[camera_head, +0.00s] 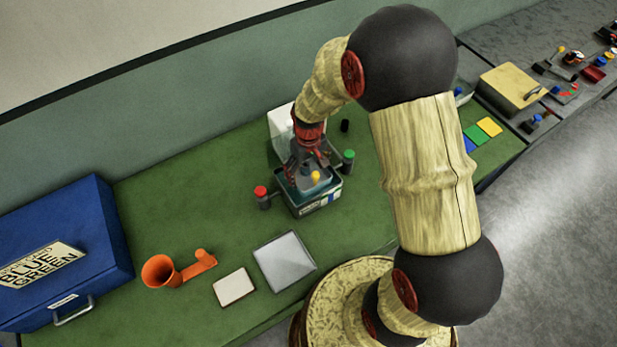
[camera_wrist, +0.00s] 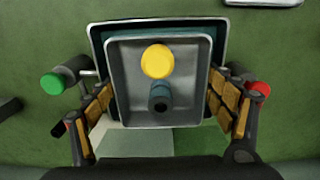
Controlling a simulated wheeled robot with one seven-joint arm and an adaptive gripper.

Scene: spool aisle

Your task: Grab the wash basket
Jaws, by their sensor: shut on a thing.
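The wash basket (camera_wrist: 118,62) is a square grey metal tray-like basket. In the wrist view it sits over a larger dark teal tub (camera_wrist: 96,38). A yellow-topped item (camera_wrist: 157,62) and a dark teal cylinder (camera_wrist: 158,97) are inside the basket. My gripper (camera_head: 306,172) reaches down at the tub, which in the head view (camera_head: 322,202) has a label on its front. In the wrist view the padded fingers of my gripper (camera_wrist: 164,100) are closed on the basket's left and right sides. Whether the basket is clear of the tub cannot be told.
A red-capped bottle (camera_head: 262,197) and a green-capped bottle (camera_head: 348,160) stand close beside the tub. A white box (camera_head: 281,122) is behind it. Grey (camera_head: 285,260) and cream (camera_head: 234,287) plates, an orange holder (camera_head: 180,270) and a blue cabinet (camera_head: 75,245) are left.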

